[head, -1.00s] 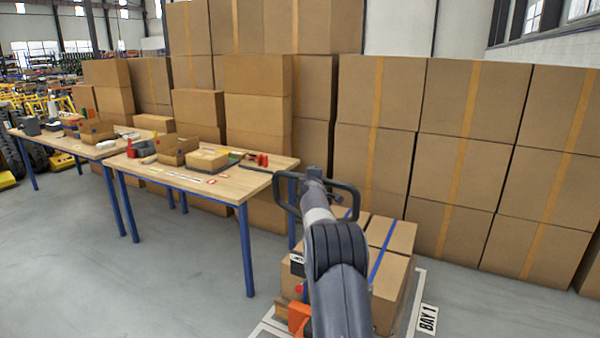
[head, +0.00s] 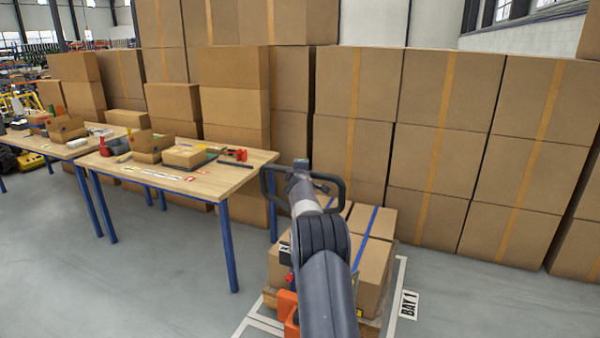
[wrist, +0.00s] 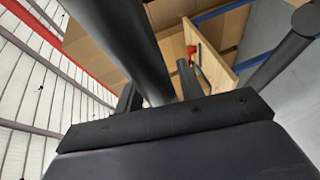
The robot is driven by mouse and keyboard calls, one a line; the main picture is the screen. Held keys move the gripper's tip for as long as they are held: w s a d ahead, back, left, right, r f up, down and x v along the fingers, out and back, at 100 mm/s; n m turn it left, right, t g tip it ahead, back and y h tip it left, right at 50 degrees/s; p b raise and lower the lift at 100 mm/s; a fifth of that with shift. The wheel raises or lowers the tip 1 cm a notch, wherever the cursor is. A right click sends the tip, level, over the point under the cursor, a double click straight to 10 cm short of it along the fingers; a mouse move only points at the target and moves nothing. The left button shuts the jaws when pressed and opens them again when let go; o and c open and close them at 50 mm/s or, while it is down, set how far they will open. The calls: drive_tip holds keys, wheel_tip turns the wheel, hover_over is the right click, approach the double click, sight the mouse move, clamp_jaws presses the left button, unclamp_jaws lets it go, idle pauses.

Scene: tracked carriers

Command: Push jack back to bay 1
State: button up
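The jack shows as an orange body part (head: 287,308) at the bottom, with a dark loop handle (head: 334,183) rising above it. Strapped cartons (head: 373,262) stand on a wooden pallet (head: 371,326) at the jack. White floor lines of bay 1 (head: 397,280) run along the load's right side and near its front left; the "BAY 1" sign (head: 408,305) lies on the right. My gripper (head: 301,168) is at the handle. In the wrist view its fingers (wrist: 158,88) stand on both sides of a dark handle bar (wrist: 130,40), apparently gripping it. My arm hides most of the jack.
A wooden table (head: 215,190) with blue legs stands close left of the load, carrying small boxes and tools. Another table (head: 60,150) is farther left. Tall carton stacks (head: 430,160) form a wall behind.

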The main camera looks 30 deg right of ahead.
drive_tip(key=shift+o, duration=0.8)
drive_tip(key=shift+f, duration=0.1)
drive_tip(key=b+v, duration=0.2)
drive_tip(key=b, duration=0.1)
drive_tip(key=shift+f, duration=0.15)
drive_tip(key=b+v, duration=0.6)
drive_tip(key=v, duration=0.3)
drive_tip(key=shift+r, duration=0.2)
drive_tip(key=shift+w+d, duration=0.1)
drive_tip(key=shift+w, duration=0.05)
drive_tip(key=p+x, duration=0.6)
drive_tip(key=x, duration=0.2)
drive_tip(key=shift+w+r+p, duration=0.1)
drive_tip(key=shift+r+p, duration=0.05)
drive_tip(key=shift+p, duration=0.2)
drive_tip(key=shift+f+p+x, duration=0.25)
drive_tip(key=shift+p+x, duration=0.95)
drive_tip(key=shift+x, duration=0.05)
